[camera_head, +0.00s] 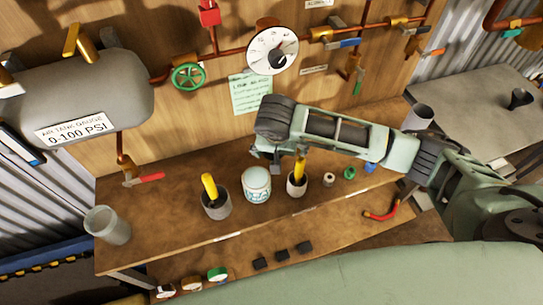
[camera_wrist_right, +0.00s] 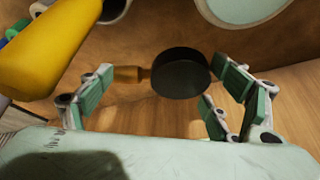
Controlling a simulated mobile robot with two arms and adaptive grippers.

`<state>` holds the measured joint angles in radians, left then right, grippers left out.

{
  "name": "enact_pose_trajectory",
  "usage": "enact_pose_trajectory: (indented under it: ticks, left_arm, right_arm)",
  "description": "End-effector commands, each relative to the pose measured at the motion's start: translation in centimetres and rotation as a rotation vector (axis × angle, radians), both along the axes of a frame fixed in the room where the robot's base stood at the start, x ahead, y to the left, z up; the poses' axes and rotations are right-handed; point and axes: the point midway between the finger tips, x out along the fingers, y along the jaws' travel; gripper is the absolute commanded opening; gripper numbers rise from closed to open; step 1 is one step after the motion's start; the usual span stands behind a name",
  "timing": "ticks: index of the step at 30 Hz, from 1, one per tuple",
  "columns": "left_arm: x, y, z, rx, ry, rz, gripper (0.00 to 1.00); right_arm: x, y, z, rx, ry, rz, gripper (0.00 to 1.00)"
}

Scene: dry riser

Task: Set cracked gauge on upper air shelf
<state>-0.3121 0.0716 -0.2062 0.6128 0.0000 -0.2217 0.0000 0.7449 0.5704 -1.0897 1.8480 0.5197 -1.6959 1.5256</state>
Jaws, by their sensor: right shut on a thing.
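My right gripper (camera_head: 276,160) hangs over the wooden bench, in front of the back board. In the right wrist view its fingers (camera_wrist_right: 165,80) are shut on a round black gauge (camera_wrist_right: 182,74) with a brass stem (camera_wrist_right: 128,73). The gauge's face is turned away, so I cannot see whether it is cracked. In the head view my gripper hides most of it. The wooden bench shelf (camera_head: 150,220) has a lower wooden step (camera_head: 330,240) in front; several gauges (camera_head: 217,274) lie at its left end. I cannot tell which level is the upper air shelf. My left gripper is not in view.
Cups with yellow-handled tools (camera_head: 216,206), a pale jar (camera_head: 256,185) and a grey cup (camera_head: 108,226) stand on the bench. A large white dial (camera_head: 272,50), pipes and a grey tank (camera_head: 80,97) are on the wall. The bench is bare between the grey cup and tool cup.

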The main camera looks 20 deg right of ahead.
Motion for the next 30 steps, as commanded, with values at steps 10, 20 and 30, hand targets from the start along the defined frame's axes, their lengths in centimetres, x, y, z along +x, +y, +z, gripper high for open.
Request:
enact_pose_trajectory:
  ticks: [10, 20, 30]
  left_arm:
    - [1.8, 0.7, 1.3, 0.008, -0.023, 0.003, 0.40]
    - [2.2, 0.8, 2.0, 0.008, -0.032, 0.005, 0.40]
    - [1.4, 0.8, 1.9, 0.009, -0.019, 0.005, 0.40]
  right_arm:
    - [0.3, 2.7, -2.5, -0.003, -0.001, -0.001, 0.45]
    - [0.3, 2.8, -5.6, 0.001, -0.003, 0.001, 0.45]
    - [0.2, 2.7, -5.9, 0.000, -0.001, 0.000, 0.88]
